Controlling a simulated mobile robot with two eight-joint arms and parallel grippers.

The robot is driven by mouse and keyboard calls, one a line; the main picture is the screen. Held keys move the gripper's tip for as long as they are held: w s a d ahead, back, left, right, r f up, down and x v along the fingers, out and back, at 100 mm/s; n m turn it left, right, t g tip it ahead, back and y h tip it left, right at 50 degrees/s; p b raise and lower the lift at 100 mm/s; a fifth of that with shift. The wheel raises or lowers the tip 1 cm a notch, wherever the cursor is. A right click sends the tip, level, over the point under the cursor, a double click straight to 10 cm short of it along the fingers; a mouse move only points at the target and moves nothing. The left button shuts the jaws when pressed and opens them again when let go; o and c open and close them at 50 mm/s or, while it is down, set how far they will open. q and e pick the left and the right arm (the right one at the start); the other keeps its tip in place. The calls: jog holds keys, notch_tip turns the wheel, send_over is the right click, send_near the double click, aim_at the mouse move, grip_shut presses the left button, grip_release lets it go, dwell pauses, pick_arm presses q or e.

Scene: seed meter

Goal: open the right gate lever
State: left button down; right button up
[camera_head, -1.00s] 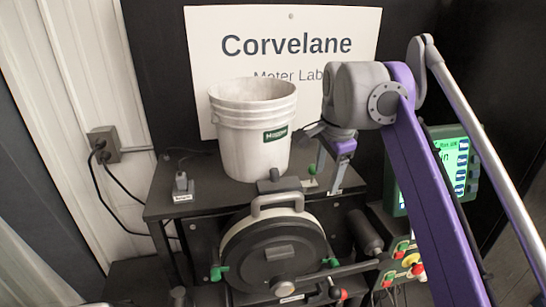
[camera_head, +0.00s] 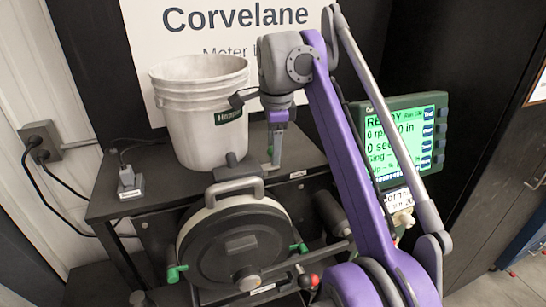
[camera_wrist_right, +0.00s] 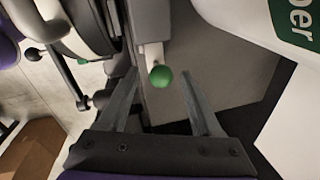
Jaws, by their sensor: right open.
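A green ball knob (camera_wrist_right: 161,76) on a pale mount, which looks like the right gate lever, shows in the right wrist view at the edge of a dark plate. In the head view only a small bit of it (camera_head: 270,151) shows beside my gripper. My right gripper (camera_head: 276,168) points down behind the round seed meter, to the right of the bucket. Its two fingers are open and empty, one on each side of the ball in the wrist view. I cannot tell whether they touch it or how deep it sits between them. My left gripper is not in view.
A white bucket (camera_head: 203,118) stands close left of my right gripper. The round seed meter (camera_head: 237,243) with its grey handle is in front. A green-framed screen (camera_head: 407,139) stands at the right. A grey box (camera_head: 130,182) with a cable sits at the bench's left.

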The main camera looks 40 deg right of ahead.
jog(key=shift+w+f, duration=0.25)
jog(key=shift+f, duration=0.7)
jog(key=shift+c, duration=0.2)
grip_shut()
jog(key=shift+d, duration=0.15)
dwell(0.5)
